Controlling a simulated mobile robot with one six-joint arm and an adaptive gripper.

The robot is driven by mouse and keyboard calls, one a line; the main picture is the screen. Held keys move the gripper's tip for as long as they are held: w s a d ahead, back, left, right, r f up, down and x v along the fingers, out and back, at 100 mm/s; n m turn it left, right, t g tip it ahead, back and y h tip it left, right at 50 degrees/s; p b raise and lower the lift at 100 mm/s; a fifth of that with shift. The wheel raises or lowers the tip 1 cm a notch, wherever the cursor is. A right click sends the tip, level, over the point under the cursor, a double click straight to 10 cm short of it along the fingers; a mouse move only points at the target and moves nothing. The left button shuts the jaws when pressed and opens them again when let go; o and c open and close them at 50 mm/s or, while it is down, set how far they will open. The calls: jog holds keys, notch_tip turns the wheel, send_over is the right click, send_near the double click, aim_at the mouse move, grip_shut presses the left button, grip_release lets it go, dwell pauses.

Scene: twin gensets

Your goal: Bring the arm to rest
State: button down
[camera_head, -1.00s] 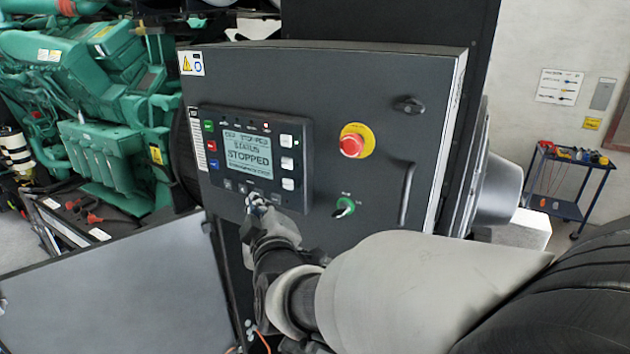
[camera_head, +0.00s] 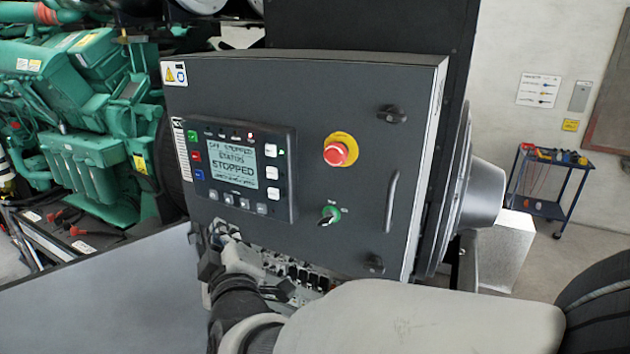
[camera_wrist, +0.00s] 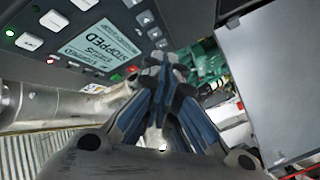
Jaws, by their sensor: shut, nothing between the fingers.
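My gripper (camera_head: 222,232) is at the lower left corner of the dark control cabinet (camera_head: 300,85), just below the controller panel (camera_head: 236,165). In the wrist view my gripper (camera_wrist: 166,62) is shut with nothing between its fingers, and the controller screen (camera_wrist: 105,45) is close by at the upper left. The screen reads STOPPED. I cannot tell whether the fingertips touch the cabinet. My arm reaches in from the lower right of the head view.
A green engine (camera_head: 75,130) stands at the left above a grey panel (camera_head: 100,290).

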dwell(0.5)
jog(key=s+d+f+m+g+h+b, duration=0.1)
jog(key=s+d+f+m+g+b, duration=0.15)
jog(key=d+f+b, duration=0.45)
jog(key=s+d+f+m+g+h+b, duration=0.1)
jog(key=s+d+f+m+g+b, duration=0.2)
jog(key=d, duration=0.5)
jog(key=s+d+f+m+g+h+b, duration=0.4)
jog(key=s+d+f+m+b, duration=0.3)
jog(key=s+d+f, duration=0.9)
jog(key=s+d+m+g, duration=0.1)
jog(key=s+m, duration=0.1)
jog(key=s, duration=0.1)
jog(key=shift+d+g+h, duration=0.35)
jog(key=shift+h, duration=0.05)
jog(key=shift+w+f, duration=0.1)
